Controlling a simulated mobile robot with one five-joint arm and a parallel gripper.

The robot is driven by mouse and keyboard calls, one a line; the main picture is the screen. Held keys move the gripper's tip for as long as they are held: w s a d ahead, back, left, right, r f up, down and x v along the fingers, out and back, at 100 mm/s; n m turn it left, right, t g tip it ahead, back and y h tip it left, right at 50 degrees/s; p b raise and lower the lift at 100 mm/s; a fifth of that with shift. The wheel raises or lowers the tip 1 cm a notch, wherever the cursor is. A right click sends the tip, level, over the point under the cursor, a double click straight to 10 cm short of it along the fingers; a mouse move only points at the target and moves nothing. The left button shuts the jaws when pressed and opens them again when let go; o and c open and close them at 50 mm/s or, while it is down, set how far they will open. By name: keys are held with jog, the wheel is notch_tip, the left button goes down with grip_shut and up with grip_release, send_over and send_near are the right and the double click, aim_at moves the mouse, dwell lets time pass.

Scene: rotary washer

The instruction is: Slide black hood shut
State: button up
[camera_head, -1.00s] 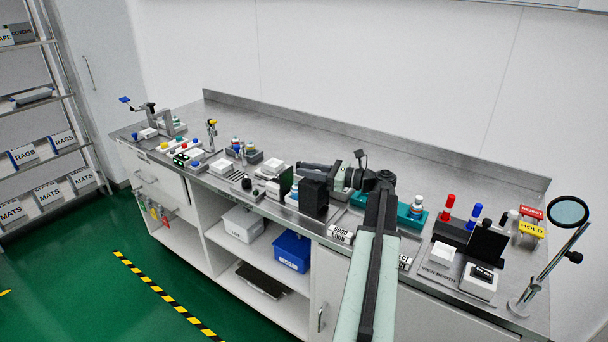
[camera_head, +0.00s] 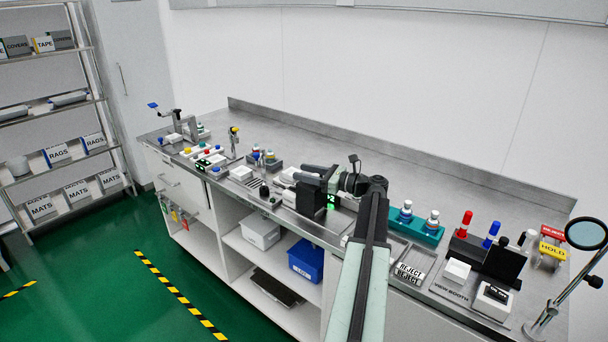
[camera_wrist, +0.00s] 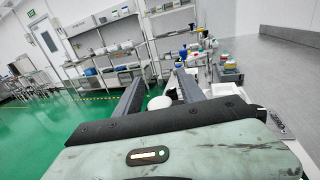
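The black hood (camera_head: 307,199) is an upright box on the bench near its front edge, left of the arm's end. A green-lit display (camera_head: 331,201) shows just to its right. My gripper (camera_head: 318,172) is behind the hood's top, pointing left along the bench; whether it touches the hood cannot be told. In the wrist view my gripper (camera_wrist: 159,76) has two dark fingers apart with no held object between them. A white rounded thing (camera_wrist: 160,102) shows between and beyond them. The hood is not clearly seen in the wrist view.
Small white devices and coloured caps crowd the bench to the left. The bench's back strip (camera_head: 400,170) is clear.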

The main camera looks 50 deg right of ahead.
jog(key=shift+s, duration=0.1)
jog(key=v, duration=0.7)
jog(key=shift+s, duration=0.4)
jog(key=shift+d, duration=0.1)
